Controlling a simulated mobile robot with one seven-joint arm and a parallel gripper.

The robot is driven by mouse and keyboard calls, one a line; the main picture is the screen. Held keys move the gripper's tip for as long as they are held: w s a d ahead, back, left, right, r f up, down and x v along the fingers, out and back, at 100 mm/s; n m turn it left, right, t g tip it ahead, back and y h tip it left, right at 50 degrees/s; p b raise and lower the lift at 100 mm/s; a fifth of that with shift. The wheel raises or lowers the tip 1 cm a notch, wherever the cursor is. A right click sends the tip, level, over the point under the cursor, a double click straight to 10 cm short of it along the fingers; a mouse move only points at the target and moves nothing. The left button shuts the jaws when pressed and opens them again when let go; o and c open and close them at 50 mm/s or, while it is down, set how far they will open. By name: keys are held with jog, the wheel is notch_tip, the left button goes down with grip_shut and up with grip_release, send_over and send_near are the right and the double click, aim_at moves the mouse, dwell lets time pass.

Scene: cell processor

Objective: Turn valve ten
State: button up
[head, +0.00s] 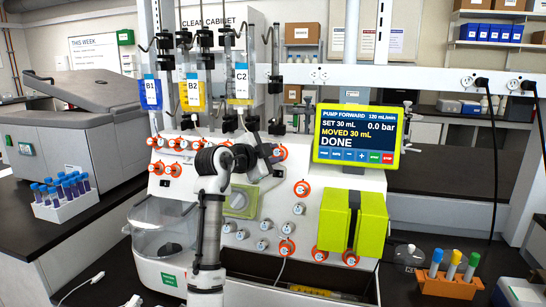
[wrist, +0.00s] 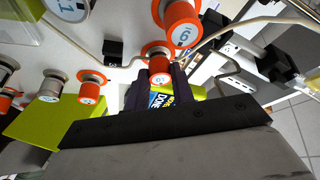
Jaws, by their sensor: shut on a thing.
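In the wrist view, the jaws of my gripper (wrist: 158,90) are shut on a small orange-and-white valve knob (wrist: 159,68), one finger on each side. Its number is too small to read for certain. A larger orange knob marked 9 (wrist: 182,37) sits just beyond it. In the head view, my gripper (head: 268,158) reaches the upper middle of the white machine panel, beside an orange-ringed valve (head: 281,153). My arm hides part of the panel there.
More orange valves (head: 302,188) and white ports line the panel. Hanging bags (head: 241,83) and a yellow-green screen reading DONE (head: 357,136) are close by. Thin tubing (wrist: 235,27) runs past the knobs. A yellow-green block (head: 371,224) projects at lower right.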

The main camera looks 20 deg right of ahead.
jog(key=shift+w+r+m+g+y+p, duration=0.1)
jog(key=shift+m+g+y+p, duration=0.45)
jog(key=shift+m, duration=1.45)
jog(key=shift+g, duration=0.25)
jog(key=o, duration=1)
jog(key=b+v, duration=0.4)
jog(key=v, duration=1)
